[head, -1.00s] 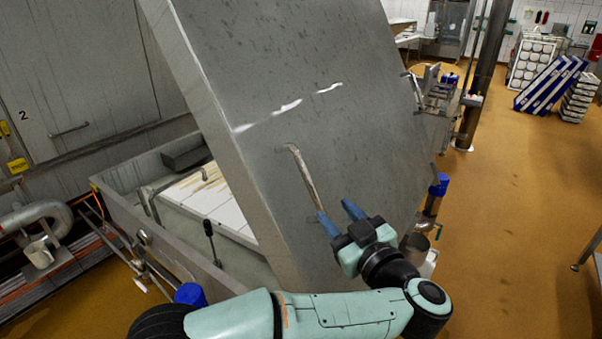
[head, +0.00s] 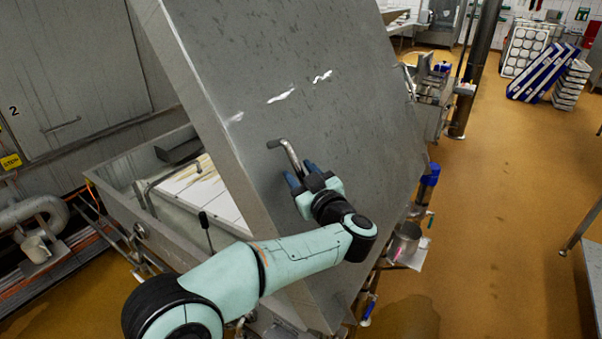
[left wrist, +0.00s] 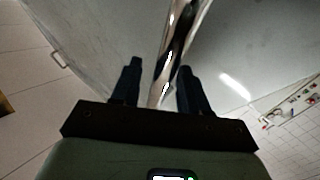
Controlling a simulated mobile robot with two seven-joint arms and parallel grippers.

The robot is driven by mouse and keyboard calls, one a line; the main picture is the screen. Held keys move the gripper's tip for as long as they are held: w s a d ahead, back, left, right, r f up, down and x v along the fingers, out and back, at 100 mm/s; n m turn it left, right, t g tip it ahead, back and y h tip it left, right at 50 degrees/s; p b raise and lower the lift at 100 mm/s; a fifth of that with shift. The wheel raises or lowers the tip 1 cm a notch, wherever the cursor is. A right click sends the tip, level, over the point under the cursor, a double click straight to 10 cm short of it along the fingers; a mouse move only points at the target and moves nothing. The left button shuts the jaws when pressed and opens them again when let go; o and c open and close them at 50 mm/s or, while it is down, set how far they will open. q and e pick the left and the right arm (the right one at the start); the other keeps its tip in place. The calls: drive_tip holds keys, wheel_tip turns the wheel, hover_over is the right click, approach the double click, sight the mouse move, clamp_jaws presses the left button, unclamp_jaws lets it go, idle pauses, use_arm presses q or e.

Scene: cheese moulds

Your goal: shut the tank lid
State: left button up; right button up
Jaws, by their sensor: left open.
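The tank lid (head: 340,110) is a big grey metal slab, tilted up over the open tank (head: 110,185). A bent metal bar handle (head: 289,153) stands on its face. My left gripper (head: 300,174) is open at the lower end of this handle. In the left wrist view the handle (left wrist: 172,60) runs between the two dark fingers of the gripper (left wrist: 157,85), with gaps on both sides. I cannot tell whether either finger touches it. The tank's inside shows white slabs under the raised lid. My right gripper is in neither view.
A steel pot (head: 404,243) and a blue cylinder (head: 429,176) are beside the lid on the right. A dark pillar (head: 476,75) stands behind. Orange floor (head: 510,190) to the right is mostly clear. Pipes (head: 40,215) run at the left.

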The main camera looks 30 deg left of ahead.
use_arm(q)
clamp_jaws()
drive_tip(key=shift+a, duration=0.1)
